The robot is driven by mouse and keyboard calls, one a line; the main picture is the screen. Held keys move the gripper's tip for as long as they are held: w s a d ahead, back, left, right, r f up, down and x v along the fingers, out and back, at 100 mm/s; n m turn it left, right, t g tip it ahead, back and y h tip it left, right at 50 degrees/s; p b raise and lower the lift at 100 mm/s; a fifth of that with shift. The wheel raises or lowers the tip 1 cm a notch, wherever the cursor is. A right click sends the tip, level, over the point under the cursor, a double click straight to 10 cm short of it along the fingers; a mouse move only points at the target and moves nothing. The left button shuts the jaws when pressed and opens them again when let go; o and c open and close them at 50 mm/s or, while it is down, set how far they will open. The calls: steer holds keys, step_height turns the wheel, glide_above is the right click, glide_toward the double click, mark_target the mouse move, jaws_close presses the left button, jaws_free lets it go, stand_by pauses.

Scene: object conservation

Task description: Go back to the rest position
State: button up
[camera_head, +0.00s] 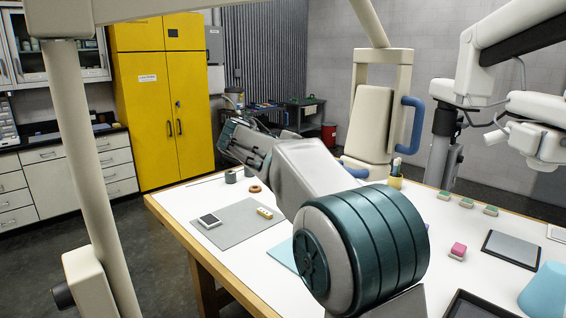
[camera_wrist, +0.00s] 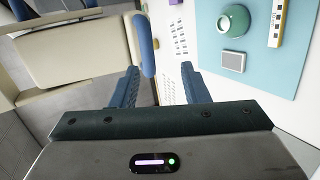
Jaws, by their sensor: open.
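My gripper (camera_head: 245,145) is at the far end of my raised arm, above the white table (camera_head: 180,205) towards its back left side in the head view. In the wrist view, the two teal fingers of my gripper (camera_wrist: 160,70) stand wide apart with nothing between them. In the head view, the large teal-and-grey joint of my arm hides the middle of the table.
A beige chair-like frame (camera_head: 370,120) stands behind.

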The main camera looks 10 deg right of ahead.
steer(key=s+f+m+y, duration=0.2)
steer(key=s+f, duration=0.5)
steer(key=s, duration=0.4)
steer(key=s+f+m+g+y, duration=0.1)
steer(key=s+f+y, duration=0.4)
steer(key=s, duration=0.6)
steer(key=s+f+m+g+y, duration=0.1)
steer(key=s+f+y, duration=0.3)
steer(key=s+f, duration=0.5)
steer(key=s+m, duration=0.1)
steer(key=s, duration=0.1)
steer(key=shift+s+d+m, duration=0.3)
steer(key=shift+s+d, duration=0.1)
steer(key=shift+g, duration=0.3)
steer(key=shift+c, duration=0.5)
